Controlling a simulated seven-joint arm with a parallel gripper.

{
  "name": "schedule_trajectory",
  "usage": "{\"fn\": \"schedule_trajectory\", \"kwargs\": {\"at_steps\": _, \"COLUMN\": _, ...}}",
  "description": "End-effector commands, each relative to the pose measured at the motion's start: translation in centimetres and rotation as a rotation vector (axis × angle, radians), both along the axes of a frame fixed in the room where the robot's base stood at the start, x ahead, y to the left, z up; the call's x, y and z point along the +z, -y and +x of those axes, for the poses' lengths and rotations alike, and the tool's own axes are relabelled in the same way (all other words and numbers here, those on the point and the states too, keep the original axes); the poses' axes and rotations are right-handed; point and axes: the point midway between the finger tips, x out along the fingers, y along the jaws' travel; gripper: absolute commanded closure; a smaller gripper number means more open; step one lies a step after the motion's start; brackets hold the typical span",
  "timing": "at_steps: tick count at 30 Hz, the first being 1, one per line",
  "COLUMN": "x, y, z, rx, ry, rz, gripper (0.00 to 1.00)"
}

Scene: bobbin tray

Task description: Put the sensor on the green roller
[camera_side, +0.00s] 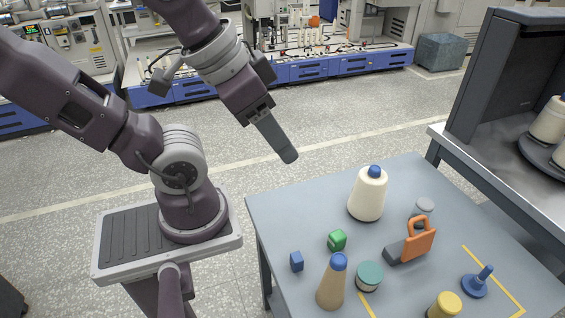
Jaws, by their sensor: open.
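My gripper (288,156) hangs open and empty in the air behind and left of the grey table, seen edge-on and well apart from everything on it. A short cylinder with a teal-green top (369,273), likely the green roller, stands upright near the table's front. A small green block-like piece (337,240) lies just behind it to the left. A small blue block (296,261) sits near the left edge. A dark grey tool with an orange handle (418,241) lies right of the green piece. I cannot tell which of these is the sensor.
A white cone with a blue top (367,195) and a tan cone (332,285) stand tall on the table (290,213). A grey cylinder (424,207), blue peg (476,284) and yellow-topped piece (444,305) are to the right. The table's back left is clear.

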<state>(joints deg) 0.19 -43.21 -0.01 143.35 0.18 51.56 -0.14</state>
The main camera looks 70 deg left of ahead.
Motion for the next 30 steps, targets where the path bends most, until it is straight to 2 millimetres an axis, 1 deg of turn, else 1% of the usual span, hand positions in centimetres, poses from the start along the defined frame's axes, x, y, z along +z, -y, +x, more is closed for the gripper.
{"fn": "schedule_trajectory", "kwargs": {"at_steps": 10, "x": -0.1, "y": -0.1, "z": 0.2, "rx": -0.003, "ry": -0.006, "rz": 0.004, "gripper": 0.51}}
{"fn": "schedule_trajectory", "kwargs": {"at_steps": 11, "x": -0.3, "y": -0.3, "z": 0.5, "rx": -0.009, "ry": -0.011, "rz": 0.013, "gripper": 0.51}}
{"fn": "schedule_trajectory", "kwargs": {"at_steps": 14, "x": -1.8, "y": -1.8, "z": 3.1, "rx": -0.074, "ry": -0.052, "rz": 0.091, "gripper": 0.51}}
{"fn": "schedule_trajectory", "kwargs": {"at_steps": 15, "x": -3.0, "y": -2.6, "z": 4.7, "rx": -0.123, "ry": -0.076, "rz": 0.143, "gripper": 0.51}}
{"fn": "schedule_trajectory", "kwargs": {"at_steps": 17, "x": -5.4, "y": -3.6, "z": 7.1, "rx": -0.228, "ry": -0.112, "rz": 0.231, "gripper": 0.51}}
{"fn": "schedule_trajectory", "kwargs": {"at_steps": 18, "x": -7.2, "y": -4.1, "z": 8.6, "rx": -0.31, "ry": -0.137, "rz": 0.287, "gripper": 0.51}}
{"fn": "schedule_trajectory", "kwargs": {"at_steps": 19, "x": -8.7, "y": -4.4, "z": 9.6, "rx": -0.379, "ry": -0.155, "rz": 0.327, "gripper": 0.51}}
{"fn": "schedule_trajectory", "kwargs": {"at_steps": 20, "x": -10.3, "y": -4.5, "z": 10.4, "rx": -0.455, "ry": -0.176, "rz": 0.366, "gripper": 0.51}}
{"fn": "schedule_trajectory", "kwargs": {"at_steps": 21, "x": -12.6, "y": -4.6, "z": 11.3, "rx": -0.563, "ry": -0.201, "rz": 0.41, "gripper": 0.51}}
{"fn": "schedule_trajectory", "kwargs": {"at_steps": 22, "x": -14.5, "y": -4.5, "z": 11.8, "rx": -0.648, "ry": -0.222, "rz": 0.438, "gripper": 0.51}}
{"fn": "schedule_trajectory", "kwargs": {"at_steps": 23, "x": -16.4, "y": -4.3, "z": 12.0, "rx": -0.739, "ry": -0.242, "rz": 0.461, "gripper": 0.51}}
{"fn": "schedule_trajectory", "kwargs": {"at_steps": 24, "x": -18.9, "y": -3.9, "z": 12.0, "rx": -0.865, "ry": -0.267, "rz": 0.483, "gripper": 0.51}}
{"fn": "schedule_trajectory", "kwargs": {"at_steps": 26, "x": -22.4, "y": -3.3, "z": 11.2, "rx": -1.045, "ry": -0.303, "rz": 0.493, "gripper": 0.51}}
{"fn": "schedule_trajectory", "kwargs": {"at_steps": 27, "x": -24.5, "y": -2.9, "z": 10.4, "rx": -1.156, "ry": -0.324, "rz": 0.487, "gripper": 0.51}}
{"fn": "schedule_trajectory", "kwargs": {"at_steps": 30, "x": -28.3, "y": -2.2, "z": 7.9, "rx": -1.375, "ry": -0.365, "rz": 0.446, "gripper": 0.51}}
